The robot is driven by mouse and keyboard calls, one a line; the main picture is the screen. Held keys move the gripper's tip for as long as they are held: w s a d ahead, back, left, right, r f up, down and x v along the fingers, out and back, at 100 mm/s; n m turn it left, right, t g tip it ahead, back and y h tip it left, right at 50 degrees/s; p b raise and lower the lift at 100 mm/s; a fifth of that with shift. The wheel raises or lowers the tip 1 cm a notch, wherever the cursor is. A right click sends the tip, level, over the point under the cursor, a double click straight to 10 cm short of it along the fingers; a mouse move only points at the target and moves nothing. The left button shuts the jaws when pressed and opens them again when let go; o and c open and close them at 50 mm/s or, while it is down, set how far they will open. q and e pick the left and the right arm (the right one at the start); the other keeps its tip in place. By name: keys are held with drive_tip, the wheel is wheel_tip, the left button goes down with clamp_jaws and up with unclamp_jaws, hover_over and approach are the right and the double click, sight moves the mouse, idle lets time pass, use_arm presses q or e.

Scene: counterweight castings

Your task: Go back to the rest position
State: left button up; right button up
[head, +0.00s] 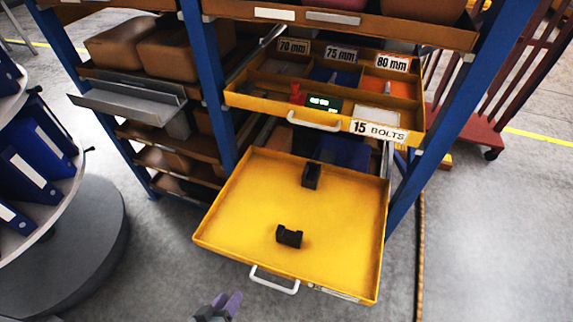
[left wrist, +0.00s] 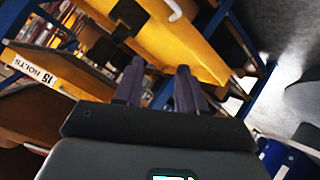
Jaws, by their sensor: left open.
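My left gripper (head: 228,304) shows at the bottom edge of the head view, below the front of the lower yellow drawer. Its two purple-grey fingers are apart with nothing between them. They also show in the left wrist view (left wrist: 158,88), pointing toward the yellow drawer. The lower drawer (head: 245,200) is pulled out and holds two black blocks, one near its middle (head: 289,237) and one near its back (head: 311,176). The gripper appears apart from the drawer and its white handle (head: 274,281). My right gripper is not in view.
Above, a yellow drawer labelled 15 BOLTS (head: 380,131) is pulled out, with compartments marked 70, 75 and 80 mm. Blue rack posts (head: 207,80) flank the drawers. A round stand with blue binders (head: 35,165) is at the left. Grey floor (head: 480,240) is clear at the right.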

use_arm(q)
drive_tip(key=s+a+r+m+g+y, duration=0.2)
drive_tip(key=s+a+m+g+y, duration=0.2)
drive_tip(key=s+a+g, duration=0.45)
wheel_tip(320, 180, up, 38)
drive_tip(key=s+d+t+p, duration=0.1)
drive_tip(key=d+t+p, duration=0.1)
drive_tip(key=p, duration=3.6)
wheel_tip(320, 180, down, 65)
drive_tip(key=b, duration=6.5)
drive_tip(key=shift+s, duration=0.15)
drive_tip(key=shift+g, duration=0.25)
